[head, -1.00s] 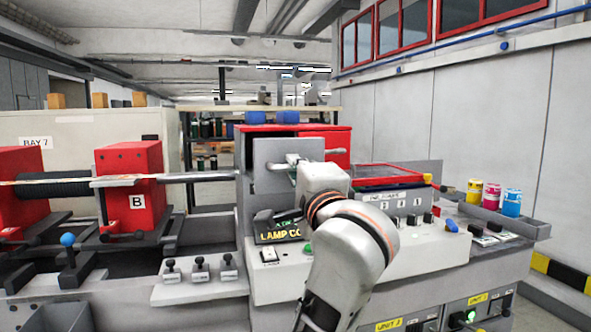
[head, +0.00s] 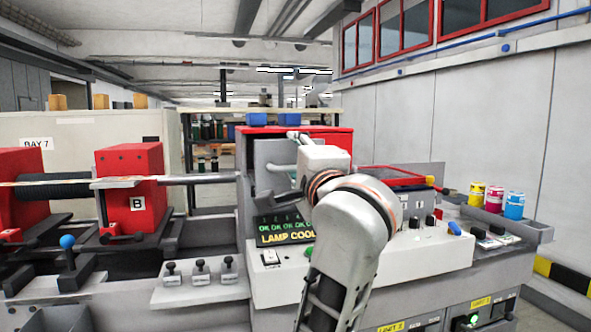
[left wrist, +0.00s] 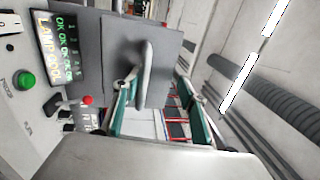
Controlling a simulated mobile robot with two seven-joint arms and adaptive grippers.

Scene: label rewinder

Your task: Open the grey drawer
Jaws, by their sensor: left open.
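The grey drawer (head: 264,182) is in the grey block under the red top, left of my left arm in the head view. It looks closed there, though my arm covers its right part. In the left wrist view its flat grey front (left wrist: 115,45) carries a light bar handle (left wrist: 147,65). My left gripper (head: 296,143) is in front of the drawer's upper right part. In the wrist view its open fingers (left wrist: 153,83) straddle the lower end of the handle, with no clear contact. My right gripper is not in view.
Below the drawer are a "LAMP COOL" display (head: 284,230) and a sloping control panel (head: 430,255) with buttons. A red labelled B block (head: 130,170) and a shaft stand to the left. Coloured cans (head: 494,199) stand at the right.

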